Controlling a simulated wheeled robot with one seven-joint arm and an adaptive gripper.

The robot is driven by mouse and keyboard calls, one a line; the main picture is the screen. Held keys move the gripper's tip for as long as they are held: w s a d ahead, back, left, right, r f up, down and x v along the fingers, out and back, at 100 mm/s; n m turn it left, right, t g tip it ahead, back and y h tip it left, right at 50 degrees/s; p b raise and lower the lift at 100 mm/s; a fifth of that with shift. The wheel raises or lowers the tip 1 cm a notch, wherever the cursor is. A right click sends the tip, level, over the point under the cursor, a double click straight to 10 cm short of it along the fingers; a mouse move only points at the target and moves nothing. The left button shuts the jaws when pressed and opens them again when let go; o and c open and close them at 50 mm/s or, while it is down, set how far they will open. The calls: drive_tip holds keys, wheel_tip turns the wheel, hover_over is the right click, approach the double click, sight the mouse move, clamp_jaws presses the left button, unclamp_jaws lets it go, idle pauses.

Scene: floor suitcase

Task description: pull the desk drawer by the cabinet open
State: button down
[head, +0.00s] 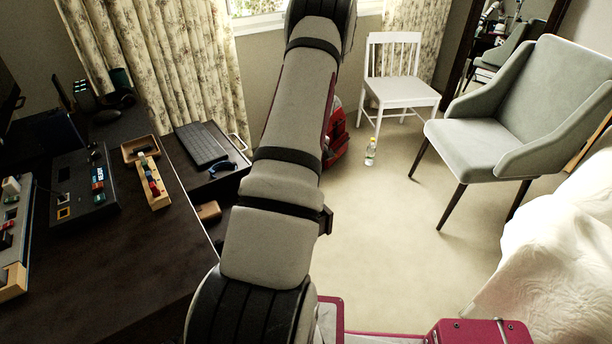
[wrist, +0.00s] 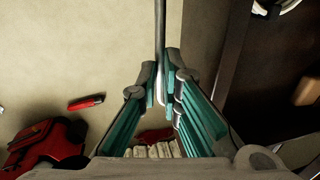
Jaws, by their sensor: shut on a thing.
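In the wrist view my gripper (wrist: 161,80) has its teal fingers closed around a thin metal bar handle (wrist: 160,28). The handle runs along a dark drawer front (wrist: 201,38), which lies just right of the fingers. Beyond the front's edge is the drawer's dark inside, with a brown block (wrist: 306,91) in it. My arm hides the gripper there.
A red bag (head: 335,140) and a bottle (head: 370,153) are on the carpet beyond my arm. A white chair (head: 402,85), a grey armchair (head: 500,125) and a white-covered bed (head: 560,250) stand to the right. Carpet between them is clear.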

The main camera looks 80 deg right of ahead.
drive_tip(key=c, duration=1.7)
unclamp_jaws()
drive_tip(key=r, duration=0.4)
drive_tip(key=s+d+r, duration=0.1)
drive_tip(key=r, duration=0.6)
drive_tip(key=shift+s+d+r, duration=0.25)
drive_tip(key=shift+s+r, duration=0.1)
